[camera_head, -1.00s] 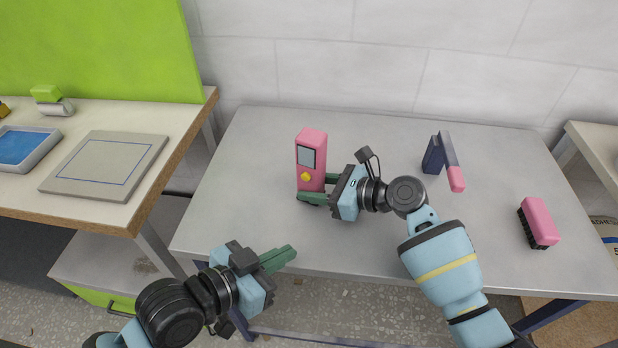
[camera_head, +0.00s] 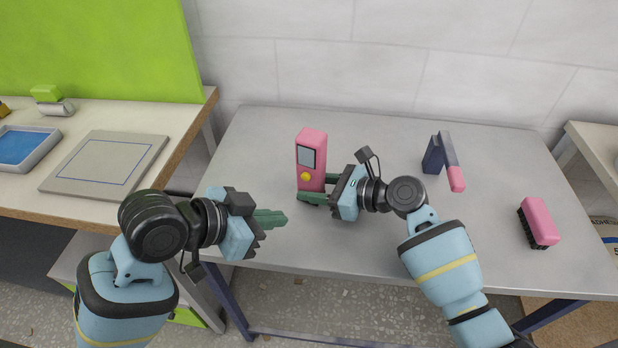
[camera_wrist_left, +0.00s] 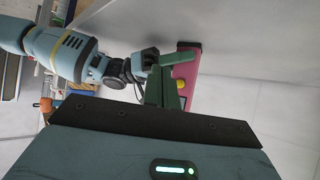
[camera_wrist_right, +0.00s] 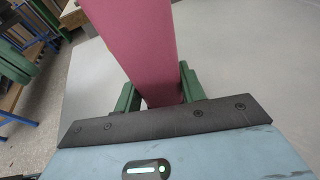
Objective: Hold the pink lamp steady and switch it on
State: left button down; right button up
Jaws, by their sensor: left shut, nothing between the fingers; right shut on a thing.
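The pink lamp (camera_head: 312,143) stands upright on the grey table, with a dark screen and a yellow round button (camera_head: 306,176) on its front. My right gripper (camera_head: 311,190) is shut on the lamp's lower part from the right; the right wrist view shows the pink body (camera_wrist_right: 135,45) between its green fingers. My left gripper (camera_head: 284,219) is shut and empty, in front of and left of the lamp, apart from it. The left wrist view shows the lamp (camera_wrist_left: 187,72) and its yellow button (camera_wrist_left: 181,84) beyond the closed left fingers (camera_wrist_left: 163,90).
On the grey table (camera_head: 370,255), a dark blue and grey thing with a pink end (camera_head: 455,178) stands right of my right wrist. A pink brush (camera_head: 539,222) lies at the right. A wooden-edged table with a blue tray (camera_head: 22,148) and a grey board (camera_head: 105,165) is at the left.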

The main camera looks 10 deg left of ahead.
pick_arm(q)
send_near(313, 183)
jog(key=shift+s+f+x, duration=0.1)
jog(key=shift+s+x, duration=0.05)
jog(key=shift+x, duration=0.6)
jog(key=shift+s+f+x, duration=0.1)
jog(key=shift+x, duration=0.65)
jog(key=shift+s+f+x, duration=0.1)
jog(key=shift+s+x, duration=0.05)
jog(key=shift+x, duration=0.6)
jog(key=shift+w+d, duration=0.1)
jog(key=shift+w, duration=0.05)
jog(key=shift+w, duration=0.3)
jog(key=shift+w+d, duration=0.15)
jog(key=shift+w, duration=0.05)
dwell(0.7)
jog(key=shift+s, duration=0.15)
jog(key=shift+s+a, duration=0.25)
jog(key=shift+s, duration=0.25)
